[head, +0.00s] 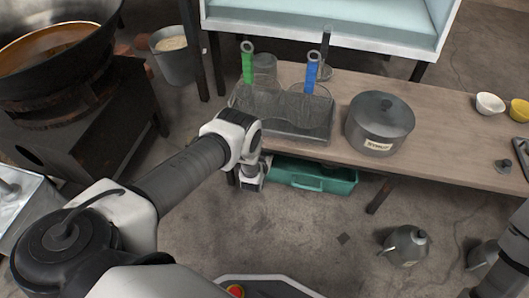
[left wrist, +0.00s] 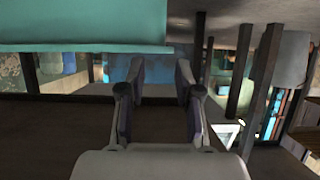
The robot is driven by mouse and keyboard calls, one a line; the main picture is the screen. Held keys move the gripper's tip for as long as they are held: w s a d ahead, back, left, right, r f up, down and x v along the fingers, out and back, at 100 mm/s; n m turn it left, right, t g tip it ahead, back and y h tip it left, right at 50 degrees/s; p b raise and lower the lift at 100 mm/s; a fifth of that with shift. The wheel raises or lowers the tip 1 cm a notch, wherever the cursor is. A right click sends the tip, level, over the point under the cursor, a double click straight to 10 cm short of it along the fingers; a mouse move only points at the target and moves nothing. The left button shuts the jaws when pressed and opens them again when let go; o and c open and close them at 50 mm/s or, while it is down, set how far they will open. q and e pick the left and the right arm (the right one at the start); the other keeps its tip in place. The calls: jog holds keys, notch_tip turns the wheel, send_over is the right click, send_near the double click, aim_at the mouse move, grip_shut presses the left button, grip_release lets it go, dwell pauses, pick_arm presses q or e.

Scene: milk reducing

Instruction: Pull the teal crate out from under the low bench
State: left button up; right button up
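The teal crate (head: 318,178) lies on the floor under the front edge of the low bench (head: 435,128). The bench top hides its back part. My left arm reaches down to the bench's left front, and my left gripper (head: 252,183) is low beside the crate's left end, its fingers hardly visible there. In the left wrist view the fingers of my left gripper (left wrist: 160,78) are apart with nothing between them. A teal surface, apparently the crate (left wrist: 85,25), fills the upper left, close to the fingertips. My right gripper is out of view; part of my right arm shows at lower right.
On the bench stand a tray (head: 285,132) with glass jars, a lidded pot (head: 380,122) and small bowls (head: 490,104). A bench leg (head: 380,195) stands right of the crate. A grey metal pot (head: 406,244) sits on the floor. The floor before the crate is mostly clear.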

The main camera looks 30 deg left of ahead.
pick_arm(q)
jog(key=b+x, duration=0.5)
jog(key=x, duration=0.2)
jog(key=shift+f, duration=0.2)
jog(key=shift+w, duration=0.2)
jog(key=shift+r, duration=0.1)
grip_shut()
